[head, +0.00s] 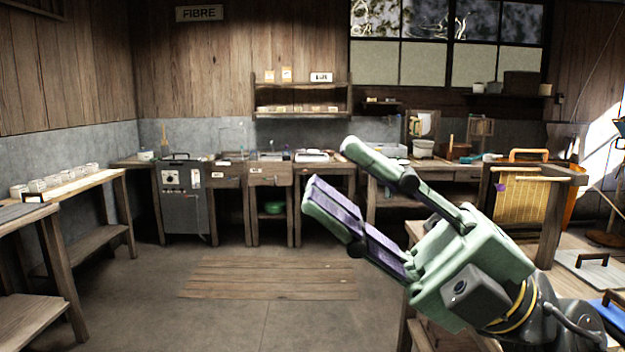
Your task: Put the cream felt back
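My gripper (332,172) is raised at the centre right in the head view, pointing up and to the left. Its two green fingers with purple pads stand apart, and nothing shows between them. I cannot pick out the cream felt with certainty. A pale flat item (312,156) lies on the back counter, too small to tell what it is. A yellowish mould screen (524,208) in a dark wooden frame stands upright at the right, apart from my gripper.
A wooden bench (95,182) at the left carries several small white blocks (54,181). A grey cabinet (184,203) and wooden counters line the back wall. A small shelf (301,112) hangs above. A slatted board (270,277) lies on the otherwise clear floor.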

